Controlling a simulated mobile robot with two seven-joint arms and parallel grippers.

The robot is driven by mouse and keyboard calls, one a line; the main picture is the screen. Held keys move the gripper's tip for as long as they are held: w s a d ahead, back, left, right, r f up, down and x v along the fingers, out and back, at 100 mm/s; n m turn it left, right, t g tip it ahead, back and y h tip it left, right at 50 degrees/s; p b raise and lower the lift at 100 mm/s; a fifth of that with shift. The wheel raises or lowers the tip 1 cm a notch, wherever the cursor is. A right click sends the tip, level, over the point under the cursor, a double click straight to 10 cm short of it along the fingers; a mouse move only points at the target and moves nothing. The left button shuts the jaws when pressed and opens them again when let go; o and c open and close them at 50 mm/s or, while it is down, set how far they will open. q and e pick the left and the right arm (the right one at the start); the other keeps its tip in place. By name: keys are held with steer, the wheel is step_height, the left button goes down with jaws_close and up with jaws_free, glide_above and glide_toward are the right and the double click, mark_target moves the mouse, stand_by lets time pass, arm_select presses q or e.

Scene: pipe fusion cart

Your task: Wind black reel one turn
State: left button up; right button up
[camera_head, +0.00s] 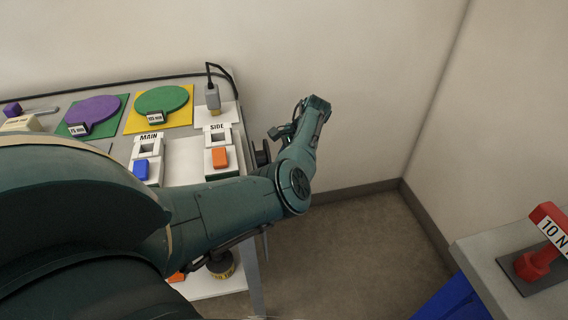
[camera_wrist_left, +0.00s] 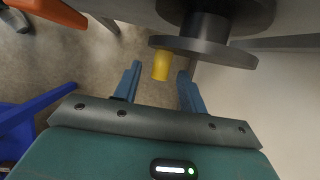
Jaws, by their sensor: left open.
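The black reel (camera_wrist_left: 215,52) shows in the left wrist view as dark round discs at the top, with a yellow crank knob (camera_wrist_left: 161,66) sticking out from its rim. In the head view a dark edge of the reel (camera_head: 262,155) shows at the cart's right side, mostly behind my arm. My left gripper (camera_wrist_left: 159,68) is open, with one blue finger on each side of the yellow knob. I cannot tell whether either finger touches it. In the head view this gripper (camera_head: 283,131) is beside the cart's right edge. My right gripper is not in view.
The cart top (camera_head: 190,172) holds a purple disc (camera_head: 92,110), a green disc (camera_head: 161,100) and MAIN and SIDE switches with blue and orange parts. A grey table (camera_head: 490,255) with a red 10 N piece (camera_head: 547,232) stands right. Floor between is clear.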

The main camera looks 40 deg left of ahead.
arm_select(q)
jaws_close()
step_height(320, 180, down, 2)
steer(key=t+y+p, duration=0.2)
steer(key=n+t+y+p, duration=0.1)
steer(key=t+y+p, duration=0.1)
steer(key=y, duration=0.1)
steer(key=shift+w+a+p, duration=0.15)
steer(key=shift+p, duration=0.2)
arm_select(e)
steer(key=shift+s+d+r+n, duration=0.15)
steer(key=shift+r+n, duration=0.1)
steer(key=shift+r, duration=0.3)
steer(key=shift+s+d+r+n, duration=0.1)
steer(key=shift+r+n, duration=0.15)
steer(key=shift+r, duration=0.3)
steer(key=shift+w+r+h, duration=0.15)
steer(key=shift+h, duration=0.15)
arm_select(q)
jaws_free()
